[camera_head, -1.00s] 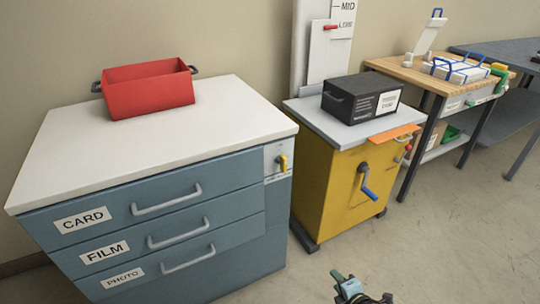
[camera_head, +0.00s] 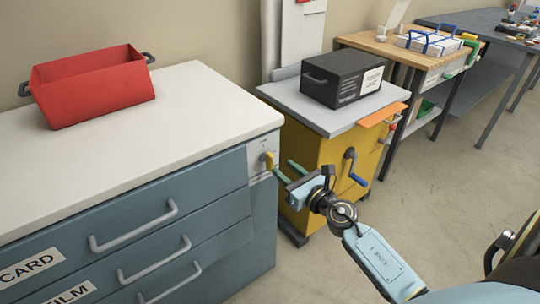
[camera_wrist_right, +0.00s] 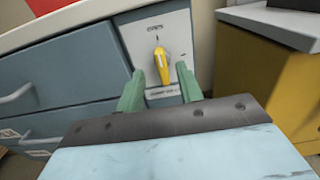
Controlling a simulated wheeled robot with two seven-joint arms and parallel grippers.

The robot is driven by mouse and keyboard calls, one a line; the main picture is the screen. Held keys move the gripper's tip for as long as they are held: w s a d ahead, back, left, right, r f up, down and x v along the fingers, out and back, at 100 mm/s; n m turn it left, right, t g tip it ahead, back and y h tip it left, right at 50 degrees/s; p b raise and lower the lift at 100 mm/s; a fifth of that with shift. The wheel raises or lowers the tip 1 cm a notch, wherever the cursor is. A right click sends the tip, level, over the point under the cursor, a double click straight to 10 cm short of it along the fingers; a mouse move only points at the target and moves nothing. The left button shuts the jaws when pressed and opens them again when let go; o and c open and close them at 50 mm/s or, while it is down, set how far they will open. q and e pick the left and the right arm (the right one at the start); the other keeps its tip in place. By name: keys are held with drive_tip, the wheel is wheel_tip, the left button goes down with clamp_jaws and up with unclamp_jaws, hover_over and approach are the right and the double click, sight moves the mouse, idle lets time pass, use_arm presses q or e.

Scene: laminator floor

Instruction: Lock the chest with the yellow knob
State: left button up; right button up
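The chest (camera_head: 180,107) is blue with a white top and labelled drawers, all of which look shut. Its yellow knob (camera_head: 269,160) sits on a pale plate at the upper right of the front. In the right wrist view the knob (camera_wrist_right: 162,67) points roughly up and down, between the green fingers. My right gripper (camera_head: 283,172) is open, its fingertips (camera_wrist_right: 160,82) either side of the knob and apart from it. I cannot tell how far they are from the plate. My left gripper is not in view.
A red bin (camera_head: 95,88) stands on the chest top. To the right is a yellow cabinet (camera_head: 318,150) with a blue-handled crank (camera_head: 352,168), an orange flap (camera_head: 383,114) and a black box (camera_head: 342,78) on top. A wooden bench (camera_head: 385,47) stands beyond. Floor at right is clear.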

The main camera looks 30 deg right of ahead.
sight(273, 160)
drive_tip(key=w, duration=0.7)
drive_tip(key=shift+w+a, duration=0.25)
drive_tip(key=shift+a, duration=0.05)
drive_tip(key=shift+s, duration=0.1)
clamp_jaws()
drive_tip(key=shift+f, duration=0.1)
